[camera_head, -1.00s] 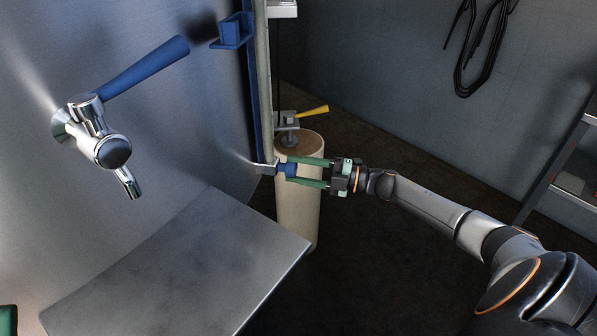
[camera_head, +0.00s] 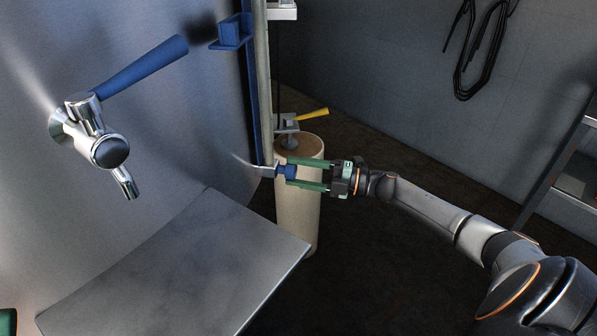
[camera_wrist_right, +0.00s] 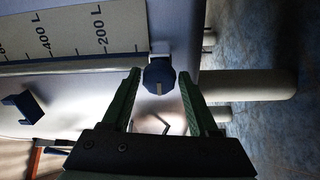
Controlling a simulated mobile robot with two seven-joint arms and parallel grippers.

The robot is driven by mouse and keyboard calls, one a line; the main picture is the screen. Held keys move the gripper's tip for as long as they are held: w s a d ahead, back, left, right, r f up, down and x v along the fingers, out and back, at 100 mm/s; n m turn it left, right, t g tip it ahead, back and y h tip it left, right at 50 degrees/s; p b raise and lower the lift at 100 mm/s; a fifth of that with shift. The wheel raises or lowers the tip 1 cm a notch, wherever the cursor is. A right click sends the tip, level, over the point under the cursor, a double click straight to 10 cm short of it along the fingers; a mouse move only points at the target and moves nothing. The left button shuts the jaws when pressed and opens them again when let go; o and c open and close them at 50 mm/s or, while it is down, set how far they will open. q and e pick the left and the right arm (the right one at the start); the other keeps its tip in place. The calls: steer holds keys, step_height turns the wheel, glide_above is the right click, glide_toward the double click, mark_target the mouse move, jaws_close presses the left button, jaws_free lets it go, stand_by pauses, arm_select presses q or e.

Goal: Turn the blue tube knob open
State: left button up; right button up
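The blue knob (camera_head: 290,171) sits on a short metal fitting at the right edge of the steel tank, by the base of the level tube. My right gripper (camera_head: 291,172) reaches it from the right, its green fingers apart, one above and one below the knob. In the right wrist view the dark blue knob (camera_wrist_right: 160,76) lies between the fingertips of my right gripper (camera_wrist_right: 160,80), with a narrow gap showing on each side. A pale slot or tab shows on its face.
A steel tap (camera_head: 108,150) with a long blue handle (camera_head: 145,68) projects from the tank at left. A flat metal plate (camera_head: 190,270) lies below it. A beige cylinder (camera_head: 299,215) stands behind the knob, near a yellow-handled valve (camera_head: 312,115). Dark floor is clear below my right arm.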

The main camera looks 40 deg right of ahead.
steer(key=shift+o, duration=1.2)
steer(key=p+v, duration=0.2)
steer(key=v, duration=1)
steer(key=shift+s+p, duration=0.25)
steer(key=shift+p, duration=0.05)
steer(key=shift+d, duration=0.1)
